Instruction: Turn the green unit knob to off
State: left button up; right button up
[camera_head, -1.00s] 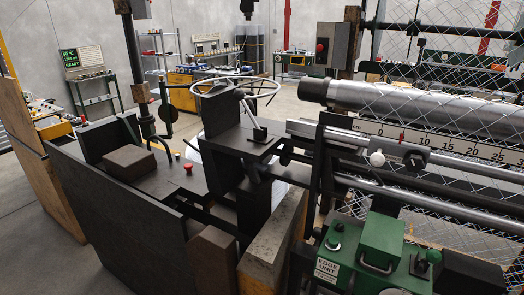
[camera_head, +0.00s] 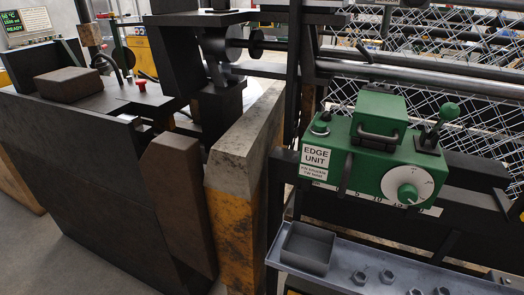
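The green edge unit (camera_head: 365,160) is mounted on the dark machine rail at right of centre. Neither of my grippers is in view.
A grey tray (camera_head: 350,270) with a small square bin (camera_head: 307,248) and several nuts lies below the unit. Chain-link mesh (camera_head: 440,90) stands behind it. A yellow and grey post (camera_head: 238,190) and dark panels fill the left. A red button (camera_head: 142,85) sits at upper left.

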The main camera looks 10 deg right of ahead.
aim_at(407, 194)
jog(key=z, duration=1.3)
jog(key=i+j+u, duration=0.2)
jog(key=i+j, duration=0.05)
jog(key=j, duration=0.1)
